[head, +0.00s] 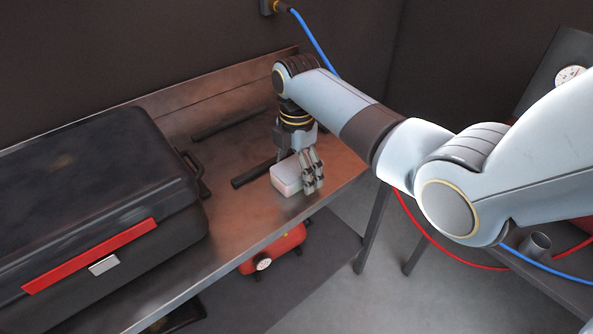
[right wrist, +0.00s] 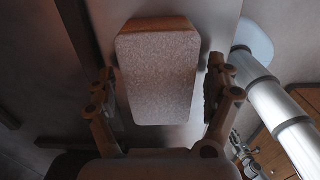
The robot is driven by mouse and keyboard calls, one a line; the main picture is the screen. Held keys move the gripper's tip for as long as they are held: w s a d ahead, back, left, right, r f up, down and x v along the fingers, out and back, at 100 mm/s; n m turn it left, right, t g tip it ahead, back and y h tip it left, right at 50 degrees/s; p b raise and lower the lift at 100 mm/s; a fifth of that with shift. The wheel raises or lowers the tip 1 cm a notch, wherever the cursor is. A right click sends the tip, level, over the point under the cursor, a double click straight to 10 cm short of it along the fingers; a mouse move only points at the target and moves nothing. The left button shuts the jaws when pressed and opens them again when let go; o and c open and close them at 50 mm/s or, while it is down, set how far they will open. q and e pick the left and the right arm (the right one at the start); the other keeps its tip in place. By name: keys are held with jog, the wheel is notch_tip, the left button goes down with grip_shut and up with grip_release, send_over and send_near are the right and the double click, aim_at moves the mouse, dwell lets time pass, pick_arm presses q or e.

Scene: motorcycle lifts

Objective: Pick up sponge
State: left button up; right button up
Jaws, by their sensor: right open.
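The sponge (head: 287,178) is a pale, whitish block lying on the metal workbench (head: 243,213) near its front edge. In the right wrist view the sponge (right wrist: 158,72) shows as a speckled rectangular block. My right gripper (head: 312,186) reaches down over the bench at the sponge, its fingers partly hiding the sponge's right side. In the right wrist view my right gripper (right wrist: 160,92) is open, with one finger on each side of the sponge and a gap visible at both sides. My left gripper is not in view.
A large black toolbox (head: 95,185) with a red strip fills the bench's left. Dark bars (head: 253,172) lie behind the sponge. A red compressor (head: 276,248) stands below the bench. A blue hose (head: 315,43) hangs at the back wall.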

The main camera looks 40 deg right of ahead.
jog(key=shift+c, duration=0.2)
jog(key=c, duration=0.9)
jog(key=shift+r, duration=0.15)
jog(key=shift+r, duration=0.3)
jog(key=r, duration=0.3)
jog(key=shift+s+d+r, duration=0.25)
jog(key=shift+s+r, duration=0.1)
jog(key=s+d+r, duration=0.1)
jog(key=s+r, duration=0.1)
jog(key=s, duration=0.1)
jog(key=s+d+r, duration=0.2)
jog(key=s, duration=0.1)
jog(key=s+d+r, duration=0.2)
jog(key=s, duration=0.1)
jog(key=shift+s+r, duration=0.25)
jog(key=shift+s, duration=0.1)
